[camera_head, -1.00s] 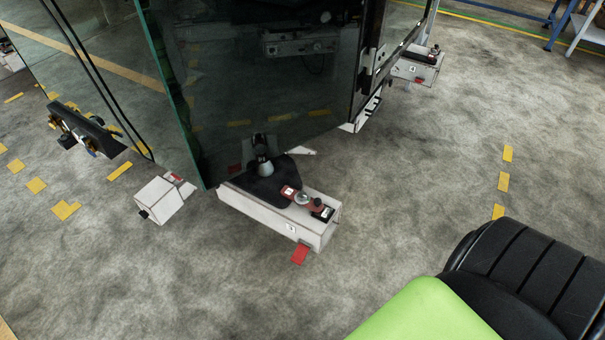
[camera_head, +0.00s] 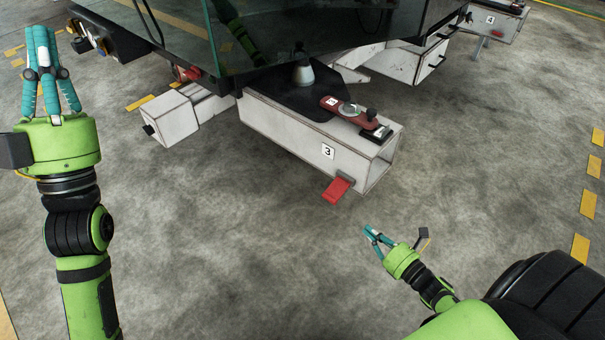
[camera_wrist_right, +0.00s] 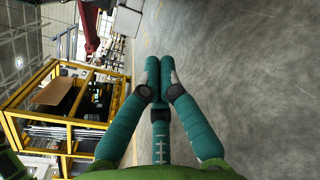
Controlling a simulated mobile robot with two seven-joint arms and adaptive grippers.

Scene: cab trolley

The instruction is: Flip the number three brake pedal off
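The trolley's white foot box marked 3 (camera_head: 290,140) stands at middle, angled toward me. Its red brake pedal (camera_head: 337,190) sticks out low from the near side, close to the floor, sloping down. My right gripper (camera_head: 376,238), with teal fingers, hangs below and to the right of the pedal, clearly apart from it. In the right wrist view its fingertips (camera_wrist_right: 160,64) lie close together with nothing between them. My left gripper (camera_head: 42,35) is up at the far left, fingers pointing up the picture, away from the pedal.
On top of the box lies a red lever (camera_head: 343,110) with a black knob. A smaller white block (camera_head: 170,118) stands to its left. The glass cab (camera_head: 300,35) rises above. Another foot marked 4 (camera_head: 493,20) is at the upper right. The floor before the box is clear.

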